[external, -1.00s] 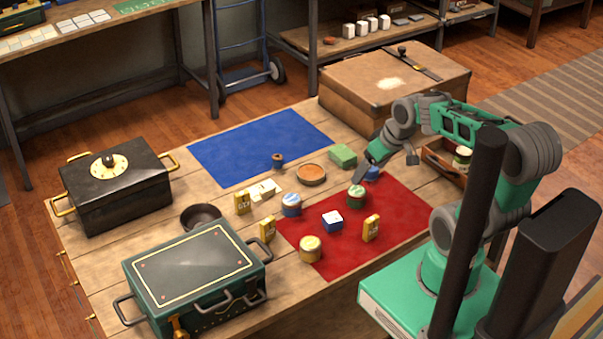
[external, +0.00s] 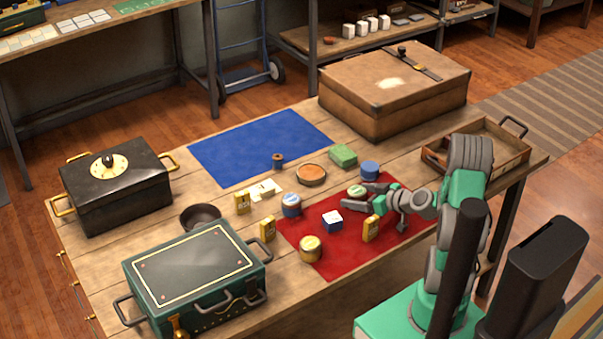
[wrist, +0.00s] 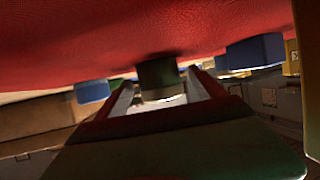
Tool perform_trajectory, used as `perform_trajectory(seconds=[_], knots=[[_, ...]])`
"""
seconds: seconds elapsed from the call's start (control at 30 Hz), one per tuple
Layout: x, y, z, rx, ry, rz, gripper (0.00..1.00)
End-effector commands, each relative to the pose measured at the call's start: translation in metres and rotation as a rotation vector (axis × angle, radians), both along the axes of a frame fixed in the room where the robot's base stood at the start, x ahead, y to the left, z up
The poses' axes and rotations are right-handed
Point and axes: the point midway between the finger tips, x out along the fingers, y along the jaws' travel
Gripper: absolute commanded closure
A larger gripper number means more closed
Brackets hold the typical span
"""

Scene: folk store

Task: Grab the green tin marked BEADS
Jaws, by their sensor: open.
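The green tin (external: 356,190) with a pale lid stands on the red mat (external: 330,262), near its back edge. Its marking is too small to read. My gripper (external: 367,195) is low over the mat, with open fingers pointing left at the tin and partly covering it. In the wrist view, which looks upside down, the dark green tin (wrist: 158,75) shows between the two finger tips (wrist: 162,88), one on each side. I cannot tell whether either finger touches it.
A yellow box (external: 371,228) stands just in front of my gripper, and a white-topped blue box (external: 332,221) is to its left. A blue tin (external: 370,170) is close behind. A blue-sided tin (external: 291,205) and a yellow tin (external: 310,248) stand farther left. The blue mat (external: 255,150) is clear.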

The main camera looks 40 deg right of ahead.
Motion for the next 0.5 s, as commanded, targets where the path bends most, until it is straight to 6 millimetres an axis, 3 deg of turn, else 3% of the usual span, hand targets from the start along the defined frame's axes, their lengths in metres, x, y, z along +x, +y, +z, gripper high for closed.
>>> perform_trajectory(seconds=[0.27,0.5], knots=[[0.0085,0.0023,-0.0033,-0.001,0.0,-0.001,0.21],[0.0082,0.0024,-0.0031,-0.001,0.0,0.0,0.39]])
